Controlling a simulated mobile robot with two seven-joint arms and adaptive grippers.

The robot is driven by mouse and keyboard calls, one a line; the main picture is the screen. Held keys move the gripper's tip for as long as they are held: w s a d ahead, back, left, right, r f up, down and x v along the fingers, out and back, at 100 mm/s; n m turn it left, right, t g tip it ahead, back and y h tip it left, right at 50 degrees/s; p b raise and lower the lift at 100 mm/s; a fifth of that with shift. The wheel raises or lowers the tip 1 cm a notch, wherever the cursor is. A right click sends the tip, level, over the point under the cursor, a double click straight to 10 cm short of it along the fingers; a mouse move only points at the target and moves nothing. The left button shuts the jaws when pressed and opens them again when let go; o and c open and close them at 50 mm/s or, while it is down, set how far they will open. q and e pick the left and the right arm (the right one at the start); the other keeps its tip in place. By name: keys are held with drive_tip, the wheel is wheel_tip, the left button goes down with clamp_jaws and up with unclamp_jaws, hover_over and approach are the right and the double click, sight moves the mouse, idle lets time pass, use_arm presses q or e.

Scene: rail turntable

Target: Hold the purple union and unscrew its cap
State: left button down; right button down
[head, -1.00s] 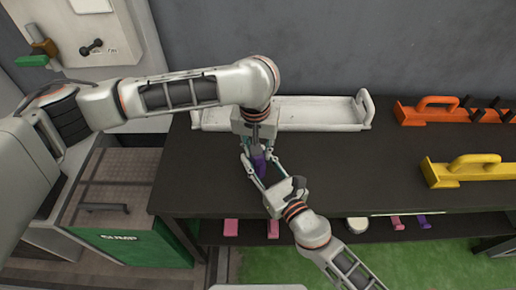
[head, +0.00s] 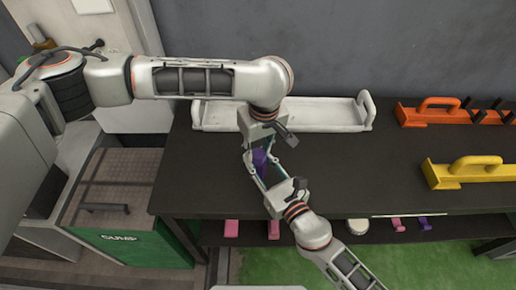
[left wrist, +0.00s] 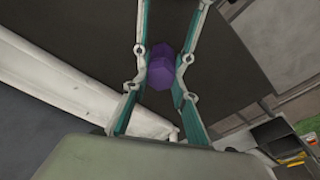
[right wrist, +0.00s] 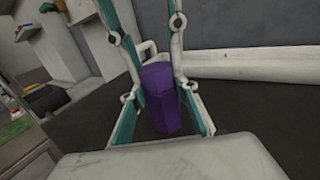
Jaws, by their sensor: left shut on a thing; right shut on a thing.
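The purple union (head: 260,161) is held above the dark table between my two grippers. In the left wrist view the union (left wrist: 161,70) shows a faceted purple end between the fingers, and my left gripper (left wrist: 161,68) is shut on it. In the right wrist view the union (right wrist: 160,98) stands upright as a faceted purple body, and my right gripper (right wrist: 159,90) is shut on it. My left gripper comes from above and behind, my right gripper from the front right. The seam between cap and body is hard to make out.
A white tray (head: 290,125) lies at the back of the table (head: 350,165). An orange holder (head: 425,117) and a yellow holder (head: 455,176) stand at the right. Several pink and purple pieces lie on the shelf below. A green sump box (head: 130,243) stands at the left.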

use_arm(q)
drive_tip(key=n, duration=0.2)
drive_tip(key=s+n, duration=0.1)
drive_tip(key=shift+f+n+g, duration=0.3)
drive_tip(key=shift+f, duration=0.05)
drive_tip(key=shift+d, duration=0.1)
drive_tip(key=n+y, duration=0.1)
drive_tip(key=n, duration=0.3)
drive_tip(key=shift+r, duration=0.1)
drive_tip(key=shift+w+n, duration=0.1)
drive_tip(key=shift+n, duration=0.3)
drive_tip(key=shift+n+g, duration=0.3)
drive_tip(key=shift+n, duration=0.3)
drive_tip(key=c, duration=1.5)
unclamp_jaws()
drive_tip(key=shift+a, duration=0.2)
